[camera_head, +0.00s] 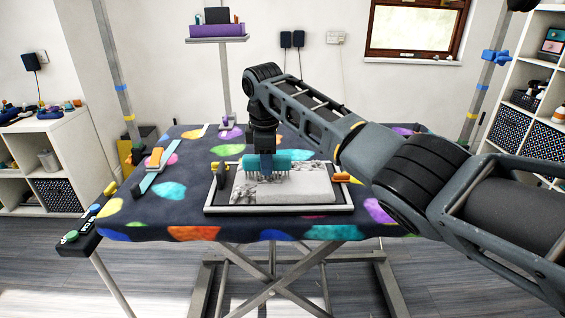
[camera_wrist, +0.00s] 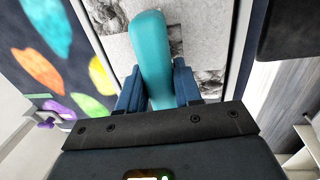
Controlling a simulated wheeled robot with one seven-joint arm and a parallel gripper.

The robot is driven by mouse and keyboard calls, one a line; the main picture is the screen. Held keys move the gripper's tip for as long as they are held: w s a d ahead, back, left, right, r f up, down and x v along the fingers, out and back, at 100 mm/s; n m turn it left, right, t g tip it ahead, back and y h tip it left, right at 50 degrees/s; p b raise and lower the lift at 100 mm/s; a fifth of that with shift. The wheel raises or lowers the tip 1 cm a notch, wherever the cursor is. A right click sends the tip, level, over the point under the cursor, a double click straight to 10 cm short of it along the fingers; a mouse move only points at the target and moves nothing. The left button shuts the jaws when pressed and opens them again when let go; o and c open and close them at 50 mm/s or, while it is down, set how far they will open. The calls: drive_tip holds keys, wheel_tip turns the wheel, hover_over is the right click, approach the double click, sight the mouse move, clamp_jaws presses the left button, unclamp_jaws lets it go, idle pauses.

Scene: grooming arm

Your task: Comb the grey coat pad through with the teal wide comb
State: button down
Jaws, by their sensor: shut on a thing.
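The grey coat pad (camera_head: 310,186) lies in a pale frame on the patterned table. Its right part looks smooth and light; its left part has dark, ruffled patches. The teal wide comb (camera_head: 275,160) is over the left part of the pad with its teeth pointing down. The tooth tips are at or very near the pad surface; I cannot tell if they touch. My gripper (camera_head: 267,163) is shut on the comb from above. In the wrist view the teal handle (camera_wrist: 151,60) sits between the two blue fingers, with the pad (camera_wrist: 190,45) beneath it.
A tool with an orange part (camera_head: 155,158) lies on the table's left. A dark control bar (camera_head: 82,229) juts from the front left corner.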

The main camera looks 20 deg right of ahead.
drive_tip(key=shift+w+a, duration=0.15)
drive_tip(key=shift+a, duration=0.3)
drive_tip(key=shift+s+a+r+p, duration=0.2)
drive_tip(key=shift+s+p, duration=0.25)
drive_tip(key=shift+p, duration=0.6)
drive_tip(key=s+p, duration=0.1)
drive_tip(key=s, duration=0.1)
drive_tip(key=s+a+p, duration=0.1)
drive_tip(key=s+p, duration=0.1)
drive_tip(key=s+a+p, duration=0.1)
drive_tip(key=s, duration=0.1)
drive_tip(key=shift+s+f+p, duration=0.1)
drive_tip(key=shift+f+p, duration=0.2)
drive_tip(key=shift+f, duration=0.05)
drive_tip(key=shift+s, duration=0.45)
drive_tip(key=shift+a, duration=0.1)
drive_tip(key=shift+w, duration=0.1)
